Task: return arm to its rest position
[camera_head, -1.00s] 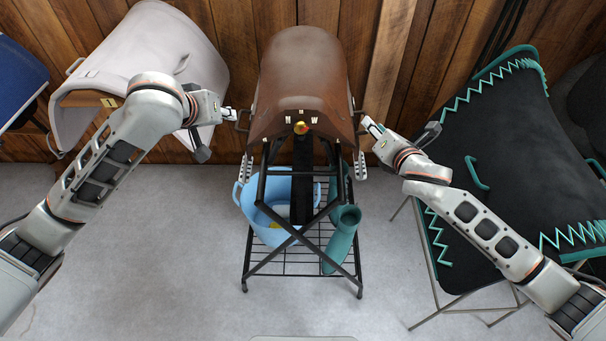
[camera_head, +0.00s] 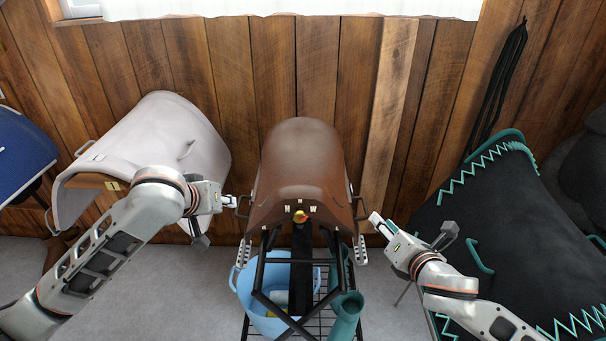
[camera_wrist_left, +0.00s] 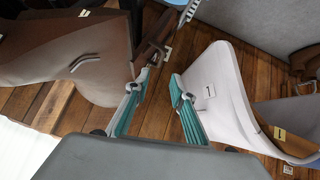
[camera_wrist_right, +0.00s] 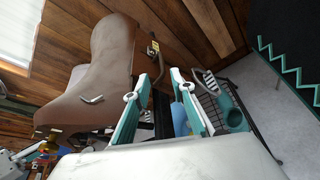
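My left gripper (camera_head: 232,201) is open and empty beside the left side of a brown saddle (camera_head: 302,158). Its two teal-padded fingers (camera_wrist_left: 160,82) stand apart in the left wrist view, with a brown strap loop just past one fingertip. My right gripper (camera_head: 378,222) is open and empty beside the saddle's right side, a little apart from the brown loop (camera_head: 361,207) there. Its fingers (camera_wrist_right: 160,78) are spread in the right wrist view, with nothing between them. The saddle sits upright on a black metal stand.
A light blue bucket (camera_head: 262,300) and a green boot-like tube (camera_head: 345,318) are on the stand's lower rack. A white saddle (camera_head: 150,135) is at left; a black cover with teal trim (camera_head: 515,235) is at right. A plank wall (camera_head: 230,65) closes the back.

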